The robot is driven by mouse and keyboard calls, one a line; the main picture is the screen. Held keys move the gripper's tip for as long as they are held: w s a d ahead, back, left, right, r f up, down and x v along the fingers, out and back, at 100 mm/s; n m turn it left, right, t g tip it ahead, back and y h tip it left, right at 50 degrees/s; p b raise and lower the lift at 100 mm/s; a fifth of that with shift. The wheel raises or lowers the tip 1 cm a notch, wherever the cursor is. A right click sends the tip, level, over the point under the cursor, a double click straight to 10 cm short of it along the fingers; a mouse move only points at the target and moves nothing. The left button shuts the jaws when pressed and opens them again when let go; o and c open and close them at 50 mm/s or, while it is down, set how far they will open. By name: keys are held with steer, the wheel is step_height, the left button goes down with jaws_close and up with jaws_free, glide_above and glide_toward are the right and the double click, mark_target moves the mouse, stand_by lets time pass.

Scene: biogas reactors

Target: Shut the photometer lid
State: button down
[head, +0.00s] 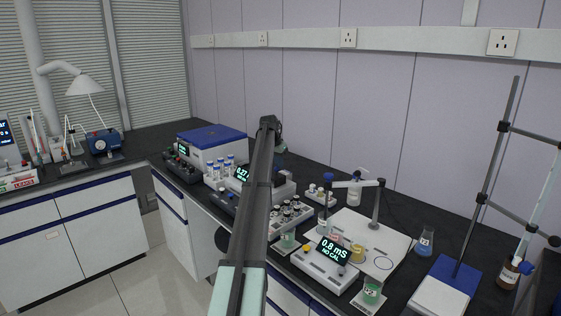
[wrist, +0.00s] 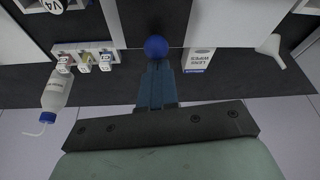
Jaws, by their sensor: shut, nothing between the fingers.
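The photometer (head: 284,189) appears to be the white instrument with a lit display (head: 243,175), in the middle of the bench. My arm crosses in front of it and hides its lid in the head view. In the wrist view, a dark panel (wrist: 153,18) lies between white body surfaces, with a blue ball (wrist: 156,46) at its edge. The ball looks like a knob on the lid; I cannot tell the lid's angle. My gripper (wrist: 156,66) is shut and empty, its fingertips just below the ball in the picture. Contact with the ball cannot be told.
A wash bottle (wrist: 55,98), a small vial rack (wrist: 84,56), a lens tissue box (wrist: 198,60) and a funnel (wrist: 270,48) stand near my gripper. A vial tray (head: 291,215), conductivity meter (head: 326,268) and retort stand (head: 496,170) occupy the bench's right side.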

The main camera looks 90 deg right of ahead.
steer(key=w+a, duration=0.4)
steer(key=a, duration=0.1)
steer(key=shift+w+a, duration=0.1)
steer(key=shift+w, duration=0.3)
steer(key=shift+w+a, duration=0.25)
steer(key=shift+w, duration=0.15)
steer(key=shift+w+f, duration=0.1)
